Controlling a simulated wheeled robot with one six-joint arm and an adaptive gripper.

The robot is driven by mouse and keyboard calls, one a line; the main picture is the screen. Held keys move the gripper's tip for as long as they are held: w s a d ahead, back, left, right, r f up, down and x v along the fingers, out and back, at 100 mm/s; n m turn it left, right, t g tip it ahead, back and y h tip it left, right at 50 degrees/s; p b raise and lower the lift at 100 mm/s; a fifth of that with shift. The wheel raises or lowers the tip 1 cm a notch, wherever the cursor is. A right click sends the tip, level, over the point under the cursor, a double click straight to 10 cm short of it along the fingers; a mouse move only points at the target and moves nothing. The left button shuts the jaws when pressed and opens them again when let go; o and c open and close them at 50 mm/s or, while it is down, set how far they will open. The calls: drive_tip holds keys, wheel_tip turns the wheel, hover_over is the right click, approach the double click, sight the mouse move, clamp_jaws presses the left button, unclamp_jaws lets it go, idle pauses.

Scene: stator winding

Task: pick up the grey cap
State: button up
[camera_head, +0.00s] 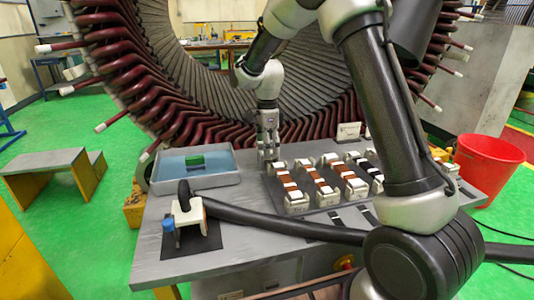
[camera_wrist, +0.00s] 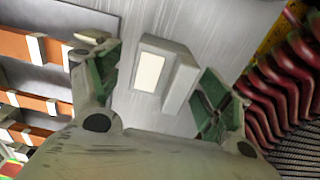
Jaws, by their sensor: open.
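A grey block (camera_wrist: 181,84) with a cream face lies on the grey metal tabletop, between and beyond my fingertips in the wrist view. It looks like the grey cap. My gripper (camera_wrist: 160,66) is open, with one green-padded finger on each side of the block and visible gaps to it. I cannot tell the height between fingertips and block. In the head view my gripper (camera_head: 268,157) points down at the table's back, by the rack's far left corner. I cannot make out the block there.
The dark rack (camera_head: 322,192) holds several orange-brown bars with white end blocks. The large stator (camera_head: 140,75) rises close behind. A small fixture (camera_head: 190,215) stands front left. A red bucket (camera_head: 490,160) is right.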

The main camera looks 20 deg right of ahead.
drive_tip(key=shift+f, duration=1.55)
drive_tip(key=c, duration=1.2)
drive_tip(key=shift+o, duration=0.2)
drive_tip(key=shift+r, duration=0.1)
